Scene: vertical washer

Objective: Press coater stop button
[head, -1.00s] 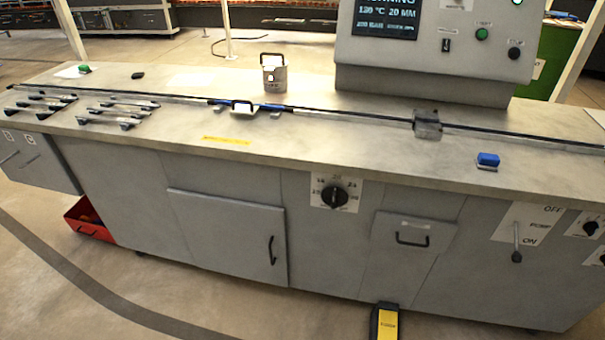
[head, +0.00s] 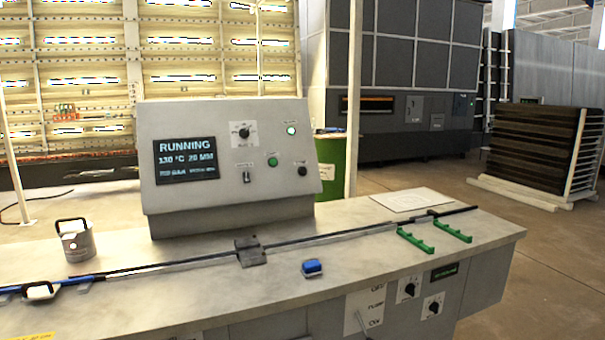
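The coater's control panel (head: 232,165) stands on the grey bench in the middle left of the head view. Its screen (head: 187,160) reads RUNNING, 130 °C and 20 MM. To the right of the screen are a lit indicator (head: 291,130), a green button (head: 272,162) and a black round button or knob (head: 302,171). A dark knob (head: 244,133) and a small switch (head: 247,177) sit nearer the screen. The small labels are too blurred to read, so I cannot tell which one is stop. Neither of my grippers shows.
A dark rail (head: 330,238) with a metal block (head: 250,251) runs along the bench (head: 190,290). A metal cup (head: 76,241), a blue block (head: 312,268) and green brackets (head: 415,242) are on the bench. A green drum (head: 331,165) stands behind. Open floor (head: 545,255) lies right.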

